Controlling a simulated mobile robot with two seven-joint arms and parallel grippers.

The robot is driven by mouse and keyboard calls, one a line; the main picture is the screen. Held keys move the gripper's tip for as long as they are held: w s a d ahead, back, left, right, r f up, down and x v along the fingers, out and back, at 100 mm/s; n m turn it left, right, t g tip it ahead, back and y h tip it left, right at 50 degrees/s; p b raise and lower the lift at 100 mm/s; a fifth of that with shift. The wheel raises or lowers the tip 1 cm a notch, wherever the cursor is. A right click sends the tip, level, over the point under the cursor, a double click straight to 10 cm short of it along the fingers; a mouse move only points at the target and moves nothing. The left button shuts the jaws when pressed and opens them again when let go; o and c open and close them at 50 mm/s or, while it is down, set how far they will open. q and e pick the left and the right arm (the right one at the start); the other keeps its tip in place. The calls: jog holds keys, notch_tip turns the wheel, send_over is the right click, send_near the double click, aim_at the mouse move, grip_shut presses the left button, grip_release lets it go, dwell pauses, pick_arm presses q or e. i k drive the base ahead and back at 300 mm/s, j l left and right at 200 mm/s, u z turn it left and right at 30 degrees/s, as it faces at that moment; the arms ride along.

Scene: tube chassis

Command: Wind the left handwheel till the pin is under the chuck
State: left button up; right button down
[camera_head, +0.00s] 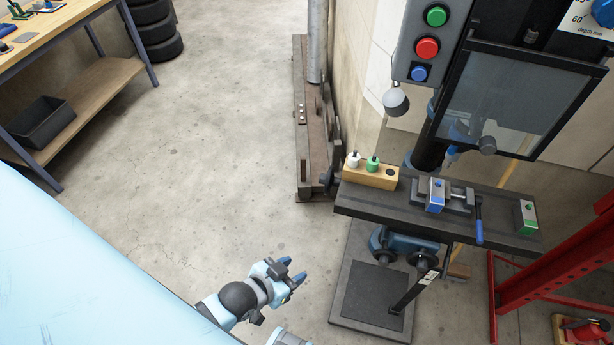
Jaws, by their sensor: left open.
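A drill press stands at the right, with a dark work table (365,203). On the table a vice (458,195) holds a blue-and-silver block (435,196) with a small green top, which may be the pin. I cannot clearly make out the chuck behind the clear guard (505,95). My left gripper (294,277) is open and empty, over the floor left of the press base, apart from the wheels. My right gripper is out of view.
A wooden block (372,176) with white and green pieces sits at the table's left end. A red frame (560,255) is at right. The floor at left centre is free.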

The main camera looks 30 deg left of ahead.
aim_at(327, 179)
jog(key=k+j, duration=0.15)
jog(key=j, duration=0.2)
jog(key=k+j, duration=0.1)
jog(key=j, duration=0.25)
jog(key=k+j, duration=0.15)
jog(key=j, duration=0.2)
jog(key=k+j, duration=0.1)
jog(key=j, duration=0.3)
